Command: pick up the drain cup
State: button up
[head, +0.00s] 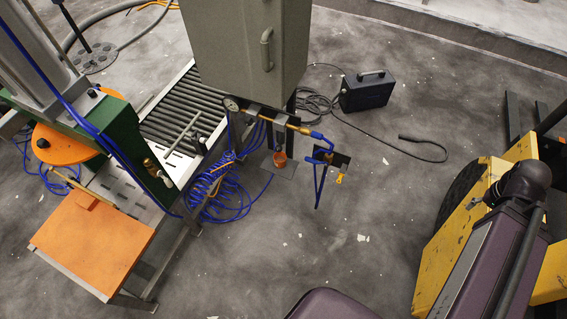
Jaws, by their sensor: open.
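A small orange cup (280,158), which I take for the drain cup, shows below the grey cabinet, by a dark upright post. Blue and brass air-line fittings are just above and to its right. It is small in the picture, and I cannot tell whether it hangs there or rests on something. My gripper is not in view. Only purple and black parts of my arm show at the lower right, well apart from the cup.
The grey cabinet (247,50) overhangs the cup. Coiled blue hoses (215,190) lie left of it, beside the roller conveyor (182,115). A black case (367,91) with a cable stands behind right. A yellow machine (455,225) stands at right. Floor between is mostly clear.

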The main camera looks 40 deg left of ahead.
aim_at(279, 158)
jog(key=z, duration=0.1)
jog(key=k, duration=1.35)
jog(key=u, duration=1.5)
jog(key=i, duration=0.5)
jog(key=z, duration=0.2)
